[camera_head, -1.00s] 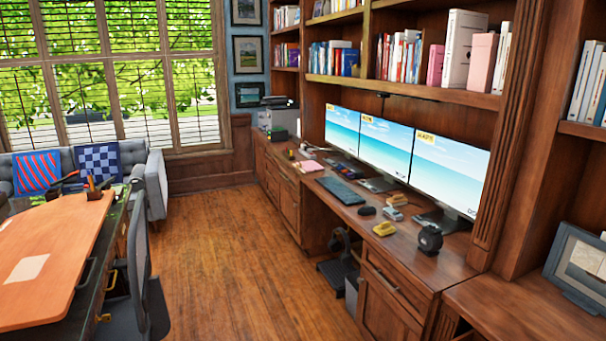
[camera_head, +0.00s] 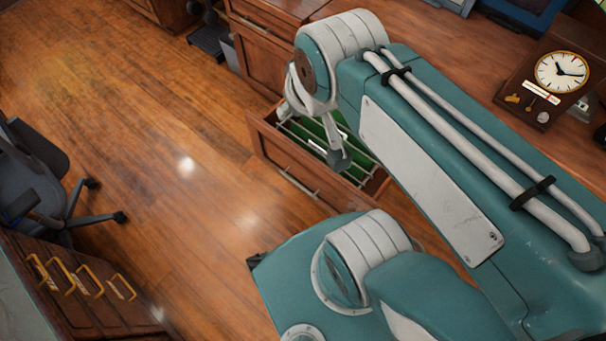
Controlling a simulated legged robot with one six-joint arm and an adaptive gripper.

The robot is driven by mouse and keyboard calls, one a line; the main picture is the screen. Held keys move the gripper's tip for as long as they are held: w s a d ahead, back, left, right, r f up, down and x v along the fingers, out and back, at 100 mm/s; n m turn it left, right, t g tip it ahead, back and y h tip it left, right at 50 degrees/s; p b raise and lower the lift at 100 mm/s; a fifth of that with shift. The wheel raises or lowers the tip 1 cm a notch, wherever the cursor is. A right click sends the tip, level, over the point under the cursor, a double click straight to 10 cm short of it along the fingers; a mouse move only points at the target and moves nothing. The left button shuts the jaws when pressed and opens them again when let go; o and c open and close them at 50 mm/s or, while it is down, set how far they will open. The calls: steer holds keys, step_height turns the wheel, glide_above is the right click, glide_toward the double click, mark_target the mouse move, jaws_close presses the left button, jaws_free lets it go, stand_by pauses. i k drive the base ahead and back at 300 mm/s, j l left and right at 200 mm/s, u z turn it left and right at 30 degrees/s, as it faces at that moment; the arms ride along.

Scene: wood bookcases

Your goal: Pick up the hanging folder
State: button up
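Green hanging folders (camera_head: 314,127) show inside an open wooden drawer (camera_head: 292,164) low in the cabinet, near the middle of the view. They are partly covered by my arm, so I cannot tell one folder from another. Light metal rails run across the drawer. My teal and white arm reaches in from the right, and its end, with my gripper (camera_head: 338,157), is over the drawer. The fingers are too small and too hidden to tell whether they are open or shut, or whether they touch a folder.
A wooden desk clock (camera_head: 562,72) stands on the desktop (camera_head: 440,38) at upper right. An office chair (camera_head: 40,170) stands at the left, above a wooden cabinet with brass handles (camera_head: 85,278). The wood floor (camera_head: 165,130) between chair and drawer is clear.

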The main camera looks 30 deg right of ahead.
mark_target(316, 146)
steer(key=k+j+z, duration=0.25)
steer(key=j+z, duration=0.15)
steer(key=k+j+z, duration=0.6)
steer(key=z, duration=0.25)
steer(key=k, duration=0.05)
